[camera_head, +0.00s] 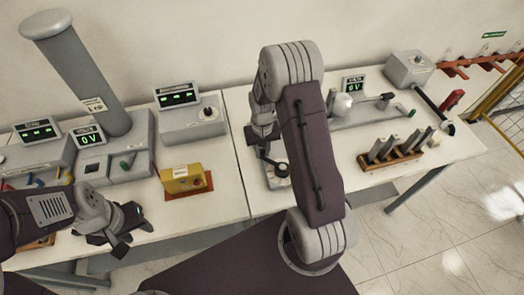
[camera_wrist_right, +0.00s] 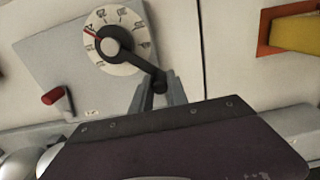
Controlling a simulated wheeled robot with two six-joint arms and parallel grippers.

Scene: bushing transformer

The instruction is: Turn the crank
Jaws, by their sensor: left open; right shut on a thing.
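The crank (camera_wrist_right: 138,65) is a black arm on a round white dial (camera_wrist_right: 112,27) with printed marks and a red pointer, mounted on a grey plate. My right gripper (camera_wrist_right: 159,90) is shut on the dark knob at the crank's outer end, with one finger on each side. In the head view, the right gripper (camera_head: 266,150) reaches down to the small crank unit (camera_head: 278,183) near the table's front edge; my right arm hides part of it. My left gripper (camera_head: 128,238) is open and empty, in front of the left table's edge.
A red-handled lever (camera_wrist_right: 53,96) sits beside the dial. A yellow box (camera_head: 183,180) stands left of the crank unit. Meter boxes (camera_head: 178,98) and a grey column (camera_head: 85,75) stand farther left. A wooden rack (camera_head: 392,158) stands to the right.

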